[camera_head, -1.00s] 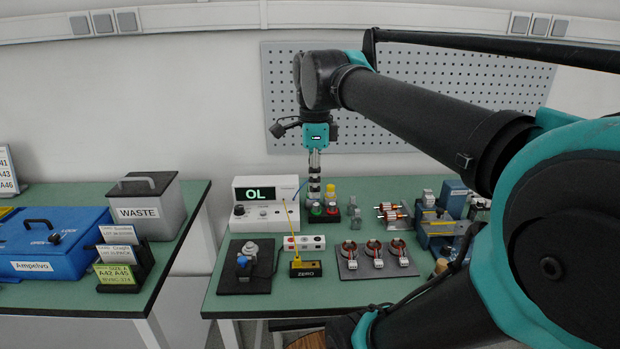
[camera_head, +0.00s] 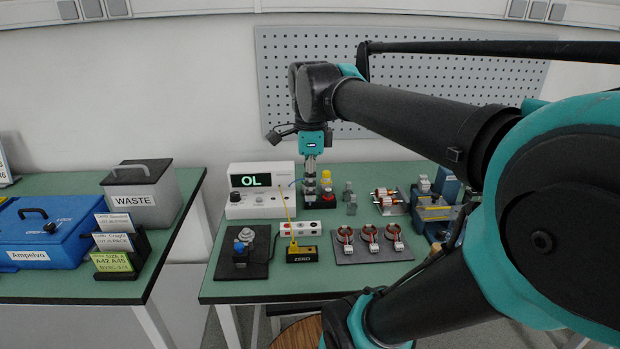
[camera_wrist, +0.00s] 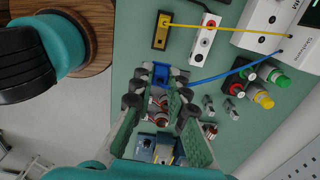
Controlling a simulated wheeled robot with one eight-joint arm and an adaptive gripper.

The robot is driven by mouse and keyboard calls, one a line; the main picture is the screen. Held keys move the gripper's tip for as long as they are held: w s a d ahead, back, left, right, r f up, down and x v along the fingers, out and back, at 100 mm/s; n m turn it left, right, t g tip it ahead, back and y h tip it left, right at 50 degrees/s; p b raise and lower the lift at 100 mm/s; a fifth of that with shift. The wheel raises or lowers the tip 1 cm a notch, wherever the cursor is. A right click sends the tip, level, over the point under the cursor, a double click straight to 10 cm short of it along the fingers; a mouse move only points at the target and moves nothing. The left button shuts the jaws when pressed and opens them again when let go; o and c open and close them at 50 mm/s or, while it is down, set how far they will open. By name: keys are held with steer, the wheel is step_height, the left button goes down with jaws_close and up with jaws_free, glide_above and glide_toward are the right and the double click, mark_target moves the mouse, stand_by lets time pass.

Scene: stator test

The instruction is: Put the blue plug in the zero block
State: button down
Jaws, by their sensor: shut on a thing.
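The blue plug (camera_wrist: 161,72) is between the fingertips of my gripper (camera_wrist: 160,90) in the wrist view, with a blue cable running from it to the meter. My gripper is shut on it. In the head view my gripper (camera_head: 310,203) hangs beside the meter's right front, and the plug cannot be made out there. The zero block (camera_head: 302,255), yellow and black and marked ZERO, lies on the table in front of and below my gripper. It also shows in the wrist view (camera_wrist: 159,40), apart from the plug, with a yellow cable in it.
The meter (camera_head: 262,205) reads OL. A white socket strip (camera_head: 307,229) lies just behind the zero block. A red-based post (camera_head: 328,197) stands close to my gripper. A dark plate with a blue knob (camera_head: 238,247) is left, and a plate of stators (camera_head: 370,246) is right.

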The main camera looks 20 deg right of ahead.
mark_target(310, 203)
steer(key=shift+f, duration=7.2)
steer(key=shift+f, duration=1.15)
steer(key=c, duration=1.4)
jaws_free()
steer(key=shift+r, duration=0.1)
step_height(310, 203, up, 12)
steer(key=shift+f, duration=0.1)
